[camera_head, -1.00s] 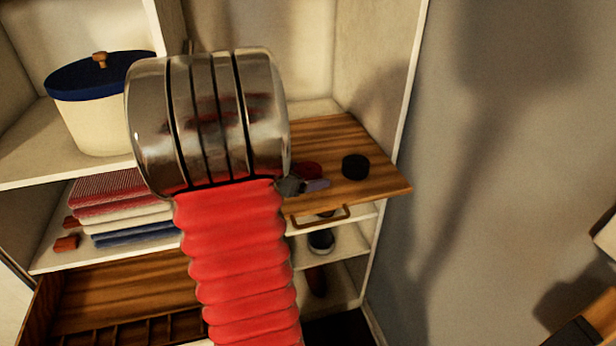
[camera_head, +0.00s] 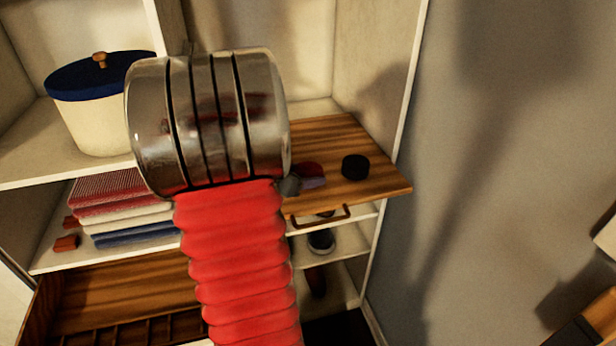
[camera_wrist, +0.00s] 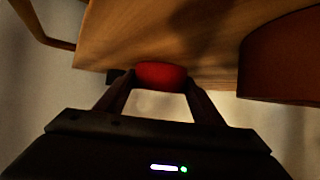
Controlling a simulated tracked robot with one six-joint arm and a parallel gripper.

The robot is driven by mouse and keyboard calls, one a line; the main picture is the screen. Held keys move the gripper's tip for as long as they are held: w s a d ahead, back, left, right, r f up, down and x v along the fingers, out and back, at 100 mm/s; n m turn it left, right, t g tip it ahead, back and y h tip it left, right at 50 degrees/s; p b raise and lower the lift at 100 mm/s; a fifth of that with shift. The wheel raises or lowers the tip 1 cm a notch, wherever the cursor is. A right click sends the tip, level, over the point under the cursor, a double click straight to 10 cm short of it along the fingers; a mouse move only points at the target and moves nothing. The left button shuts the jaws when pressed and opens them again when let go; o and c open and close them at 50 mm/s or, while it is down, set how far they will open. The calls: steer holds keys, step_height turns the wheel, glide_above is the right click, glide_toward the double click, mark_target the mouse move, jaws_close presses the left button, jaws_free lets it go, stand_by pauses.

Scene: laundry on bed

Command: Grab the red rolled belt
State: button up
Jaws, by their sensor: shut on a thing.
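The red rolled belt (camera_head: 312,169) is on the wooden pull-out board (camera_head: 378,184), partly hidden by my arm in the head view. In the wrist view the red belt (camera_wrist: 160,74) sits between my two fingers, with a finger against each side. My gripper (camera_wrist: 160,92) is shut on it. In the head view my gripper (camera_head: 300,184) is small and mostly behind my arm, at the belt's near side. I cannot tell whether the belt is clear of the board.
A black roll (camera_head: 355,166) lies on the board right of the belt. A drawer handle (camera_head: 320,217) is below the board's front edge. Folded cloths (camera_head: 125,208) and a blue-lidded pot (camera_head: 98,118) stand on shelves at left. A large brown shape (camera_wrist: 282,55) is at right in the wrist view.

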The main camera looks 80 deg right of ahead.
mark_target(305, 173)
steer(key=c, duration=0.3)
step_height(305, 173, up, 10)
steer(key=shift+r, duration=0.1)
stand_by(0.6)
